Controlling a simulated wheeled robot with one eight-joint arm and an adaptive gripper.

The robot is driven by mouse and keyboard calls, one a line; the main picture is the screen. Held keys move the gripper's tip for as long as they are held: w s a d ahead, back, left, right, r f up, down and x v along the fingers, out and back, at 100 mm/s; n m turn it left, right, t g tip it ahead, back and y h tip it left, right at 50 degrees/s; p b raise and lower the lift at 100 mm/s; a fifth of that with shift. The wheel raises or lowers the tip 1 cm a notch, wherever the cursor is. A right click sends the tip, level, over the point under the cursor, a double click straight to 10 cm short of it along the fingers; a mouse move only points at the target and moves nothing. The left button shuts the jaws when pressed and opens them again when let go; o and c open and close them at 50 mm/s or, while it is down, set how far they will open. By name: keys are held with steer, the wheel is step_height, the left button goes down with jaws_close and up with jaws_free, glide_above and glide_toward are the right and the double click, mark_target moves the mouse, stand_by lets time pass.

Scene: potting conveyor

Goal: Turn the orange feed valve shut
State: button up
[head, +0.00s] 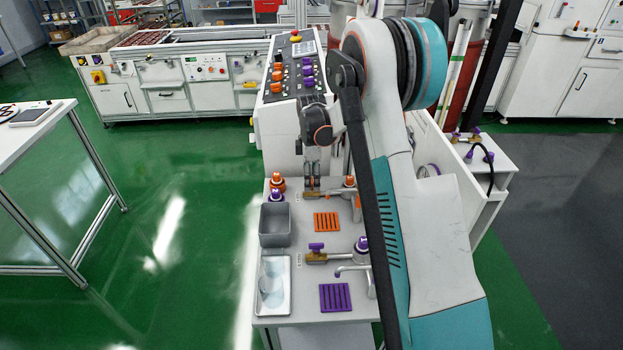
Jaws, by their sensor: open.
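The orange feed valve has a brass body (325,195) at the back of the white bench, with an orange cap (349,181) at its right end. My gripper (312,186) hangs down from above, open, at the left part of this valve. It hides the place where the handle would show. I cannot tell whether the fingers touch the valve or the handle's angle. An orange slotted plate (327,222) lies in front of the valve.
A second valve with a purple handle (317,247) and a spout sits nearer, behind a purple slotted plate (335,297). A grey bin (275,225) and white tray (273,307) stand left. A control panel (291,84) with orange and purple knobs rises behind.

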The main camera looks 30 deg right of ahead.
mark_target(312, 181)
step_height(312, 181, up, 11)
steer(key=shift+r, duration=0.15)
stand_by(0.5)
